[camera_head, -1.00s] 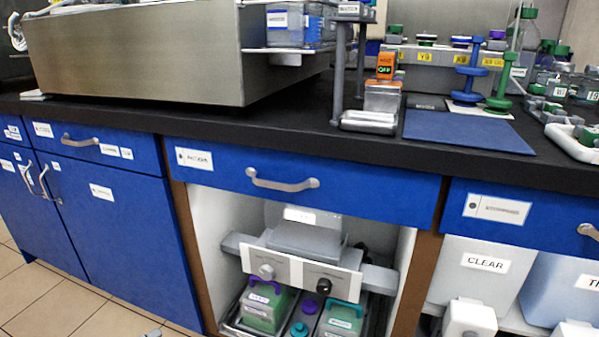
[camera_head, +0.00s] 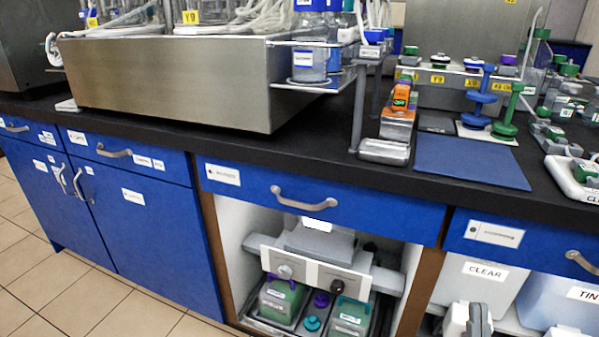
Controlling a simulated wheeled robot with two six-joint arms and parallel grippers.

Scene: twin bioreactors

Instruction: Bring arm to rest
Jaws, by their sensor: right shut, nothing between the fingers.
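The tip of my right gripper (camera_head: 480,312) shows at the bottom edge, low on the right. Its grey fingers are shut with nothing between them. The rest of my right arm is out of frame. My left gripper is not in view.
The black bench top (camera_head: 290,148) carries a large steel housing (camera_head: 170,85), a blue mat (camera_head: 468,162) and a stand with coloured knobs (camera_head: 480,98). Blue drawers (camera_head: 375,208) with protruding handles line its front. Tiled floor (camera_head: 60,265) is clear at lower left.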

